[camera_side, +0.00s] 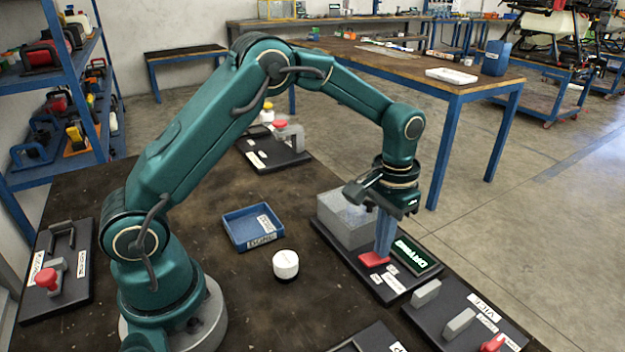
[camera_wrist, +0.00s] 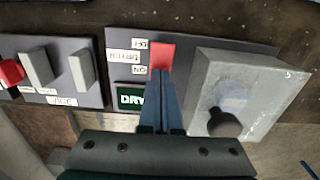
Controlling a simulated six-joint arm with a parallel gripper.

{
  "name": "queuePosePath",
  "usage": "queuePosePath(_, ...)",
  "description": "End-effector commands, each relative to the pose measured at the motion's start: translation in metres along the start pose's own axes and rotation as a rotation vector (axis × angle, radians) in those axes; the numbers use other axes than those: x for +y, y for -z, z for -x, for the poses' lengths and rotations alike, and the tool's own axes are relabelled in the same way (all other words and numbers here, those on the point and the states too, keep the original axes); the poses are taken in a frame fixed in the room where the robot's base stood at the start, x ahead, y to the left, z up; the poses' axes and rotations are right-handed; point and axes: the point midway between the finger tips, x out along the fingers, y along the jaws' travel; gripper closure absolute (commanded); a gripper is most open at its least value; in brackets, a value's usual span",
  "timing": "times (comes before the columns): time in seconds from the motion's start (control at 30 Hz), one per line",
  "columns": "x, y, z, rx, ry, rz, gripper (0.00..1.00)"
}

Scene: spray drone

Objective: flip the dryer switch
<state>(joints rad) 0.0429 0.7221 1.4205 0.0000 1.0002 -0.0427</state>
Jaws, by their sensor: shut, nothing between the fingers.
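The red dryer switch (camera_side: 373,259) sits on a dark panel (camera_side: 393,292) with white labels, beside a green-lit display (camera_side: 415,255) that appears to read DRYING. In the wrist view the red switch (camera_wrist: 162,55) lies right at the fingertips, with the display (camera_wrist: 131,99) to the lower left. My gripper (camera_side: 383,250) points down with its blue fingers shut and empty. The fingertips (camera_wrist: 160,76) are at the switch's near edge and overlap it; I cannot tell whether they press on it. The switch's tilt is not clear.
A grey box (camera_side: 345,220) stands on the same panel, close beside the fingers; the wrist view shows a dark knob (camera_wrist: 224,123) by it. A vice panel (camera_side: 470,322) lies to the right. A blue tray (camera_side: 252,228) and white round object (camera_side: 285,265) stand left.

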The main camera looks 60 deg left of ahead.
Motion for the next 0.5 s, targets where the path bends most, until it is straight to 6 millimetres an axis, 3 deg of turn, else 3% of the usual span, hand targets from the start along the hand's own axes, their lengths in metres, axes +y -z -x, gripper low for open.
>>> queuePosePath(0.5, 0.0, 0.001, 0.037, 0.003, 0.0, 0.0, 1.0)
